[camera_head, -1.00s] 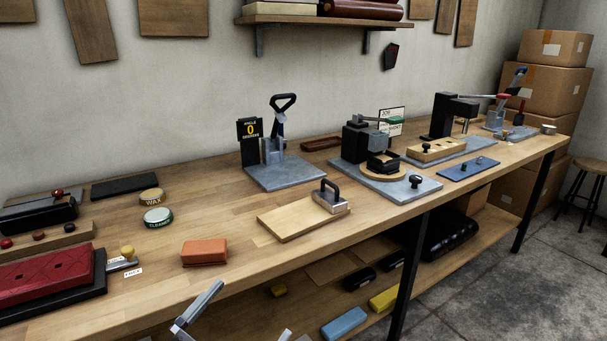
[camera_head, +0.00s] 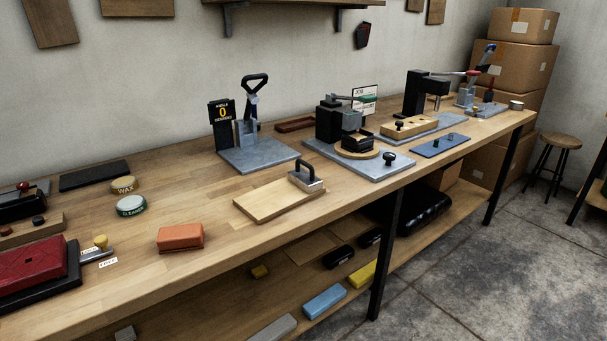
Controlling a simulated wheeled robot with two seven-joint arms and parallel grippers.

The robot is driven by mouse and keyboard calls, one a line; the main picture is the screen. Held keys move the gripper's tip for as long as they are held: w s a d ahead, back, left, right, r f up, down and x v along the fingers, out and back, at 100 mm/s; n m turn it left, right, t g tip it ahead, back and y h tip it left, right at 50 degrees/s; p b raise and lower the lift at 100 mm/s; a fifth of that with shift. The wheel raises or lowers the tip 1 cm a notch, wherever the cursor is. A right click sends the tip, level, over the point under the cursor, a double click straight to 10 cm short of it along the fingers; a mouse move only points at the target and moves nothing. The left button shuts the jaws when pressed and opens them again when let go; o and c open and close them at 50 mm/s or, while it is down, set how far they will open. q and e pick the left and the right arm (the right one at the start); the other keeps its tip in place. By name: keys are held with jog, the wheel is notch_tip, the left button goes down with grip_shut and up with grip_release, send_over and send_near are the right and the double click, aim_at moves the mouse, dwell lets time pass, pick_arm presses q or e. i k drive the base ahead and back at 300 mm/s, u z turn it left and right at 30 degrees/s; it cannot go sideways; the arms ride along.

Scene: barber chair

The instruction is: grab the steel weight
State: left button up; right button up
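The steel weight (camera_head: 311,185) looks to be the small grey metal block with a black arched handle. It sits upright on the far right end of a pale wooden board (camera_head: 270,203) near the front edge of the bench. The handle stands clear above the block, with nothing touching it. Neither of my grippers can be made out in the head view now.
The wooden bench (camera_head: 200,205) has bare room around the board. An orange block (camera_head: 180,237) lies to the left. A grey-based angle fixture (camera_head: 258,154) stands behind, and a press on a grey plate (camera_head: 393,167) stands right. Several blocks lie on the lower shelf (camera_head: 215,300).

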aim_at(306, 181)
jog(key=z, duration=1.45)
jog(key=i, duration=2.1)
jog(key=u, duration=2.8)
